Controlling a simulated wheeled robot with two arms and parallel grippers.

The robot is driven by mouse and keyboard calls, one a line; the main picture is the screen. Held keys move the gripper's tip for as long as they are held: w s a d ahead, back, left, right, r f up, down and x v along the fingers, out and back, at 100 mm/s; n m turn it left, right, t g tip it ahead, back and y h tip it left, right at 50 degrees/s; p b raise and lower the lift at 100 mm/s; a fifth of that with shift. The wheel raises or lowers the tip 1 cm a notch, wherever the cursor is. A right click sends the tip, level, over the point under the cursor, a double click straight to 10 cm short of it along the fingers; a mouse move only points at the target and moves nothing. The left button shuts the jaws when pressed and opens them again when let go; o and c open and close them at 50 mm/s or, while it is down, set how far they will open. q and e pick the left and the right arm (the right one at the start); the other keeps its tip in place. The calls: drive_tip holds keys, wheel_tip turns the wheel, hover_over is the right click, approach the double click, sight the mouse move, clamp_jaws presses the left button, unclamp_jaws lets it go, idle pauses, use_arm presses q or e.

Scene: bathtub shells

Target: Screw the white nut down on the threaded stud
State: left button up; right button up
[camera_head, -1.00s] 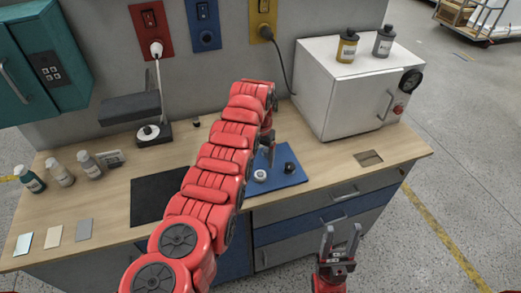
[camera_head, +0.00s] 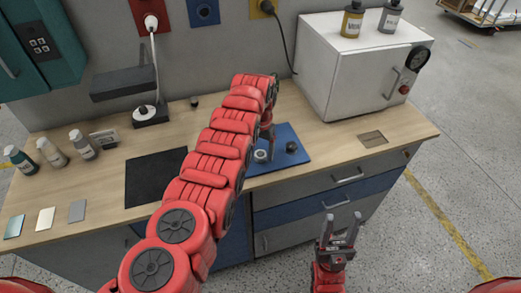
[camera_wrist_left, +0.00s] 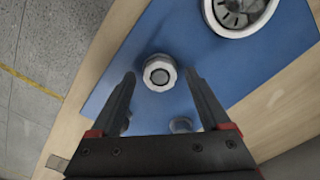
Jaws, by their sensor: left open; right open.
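The white nut (camera_head: 260,156) sits on the blue mat (camera_head: 299,160). In the left wrist view the nut (camera_wrist_left: 150,66) surrounds the grey round end of the stud (camera_wrist_left: 160,76). My left gripper (camera_wrist_left: 160,76) is open, with one finger on each side of the nut in that view. I cannot tell whether the fingertips are above the nut or level with it. In the head view my left gripper (camera_head: 268,133) is mostly hidden by its own arm. My right gripper (camera_head: 342,226) is open and empty, in front of the bench.
A dark knob-like piece (camera_head: 291,147) stands on the mat right of the nut. A white ring-shaped part (camera_wrist_left: 240,14) lies near the nut in the wrist view. A white cabinet (camera_head: 340,85) stands at the back right. A black pad (camera_head: 150,180) lies left of my arm.

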idle(0.7)
use_arm(q)
clamp_jaws()
drive_tip(key=shift+m, duration=0.6)
drive_tip(key=shift+f+m+b, duration=0.15)
drive_tip(key=shift+m+b, duration=0.15)
drive_tip(key=shift+m, duration=0.5)
drive_tip(key=m+b, duration=0.1)
drive_tip(key=m, duration=0.2)
drive_tip(key=shift+m+b, duration=0.8)
drive_tip(key=shift+m, duration=0.3)
drive_tip(key=shift+m+b, duration=1.65)
drive_tip(key=shift+m, duration=0.25)
drive_tip(key=shift+r+m, duration=0.2)
drive_tip(key=shift+m, duration=0.5)
